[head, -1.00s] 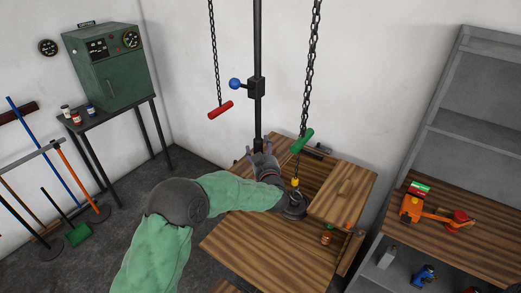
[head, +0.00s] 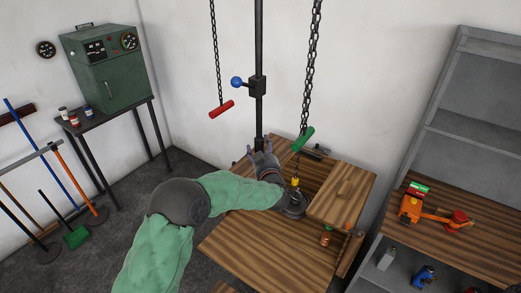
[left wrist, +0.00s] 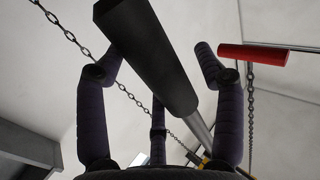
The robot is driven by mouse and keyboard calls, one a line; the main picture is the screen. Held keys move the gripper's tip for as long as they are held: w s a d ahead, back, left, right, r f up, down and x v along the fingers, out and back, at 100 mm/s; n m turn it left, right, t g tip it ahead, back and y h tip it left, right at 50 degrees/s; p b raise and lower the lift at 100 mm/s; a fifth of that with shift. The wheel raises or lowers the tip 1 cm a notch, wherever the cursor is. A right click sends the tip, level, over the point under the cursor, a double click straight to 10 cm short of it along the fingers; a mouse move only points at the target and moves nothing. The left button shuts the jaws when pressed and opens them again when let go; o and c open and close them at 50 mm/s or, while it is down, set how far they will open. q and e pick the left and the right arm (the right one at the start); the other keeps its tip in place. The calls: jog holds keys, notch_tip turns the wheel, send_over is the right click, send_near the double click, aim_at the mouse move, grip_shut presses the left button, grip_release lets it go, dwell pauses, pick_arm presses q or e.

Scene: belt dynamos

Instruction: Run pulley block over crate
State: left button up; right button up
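A wooden crate (head: 264,252) with an open top part and a raised board stands at lower centre. A yellow hook (head: 295,182) hangs on the green-handled chain above a dark round weight (head: 295,206) at the opening; whether they are joined is unclear. The pulley block itself I cannot make out. My left gripper (head: 263,152) is at the lower end of a black vertical pole (head: 259,45). In the left wrist view, the gripper's spread fingers (left wrist: 156,75) stand around the pole's black grip (left wrist: 150,60), with no clear contact. My right gripper is out of view.
A red handle (head: 221,109) hangs on a chain left of the pole, a green handle (head: 303,140) on the right. A blue-knobbed box (head: 257,87) sits on the pole. A shelf (head: 475,150) stands right, a green cabinet (head: 110,70) at back left.

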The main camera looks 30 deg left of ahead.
pick_arm(q)
jog(key=shift+s+d, duration=0.1)
jog(key=v, duration=1.1)
jog(key=shift+s+d, duration=0.25)
jog(key=shift+s, duration=0.05)
dwell(0.7)
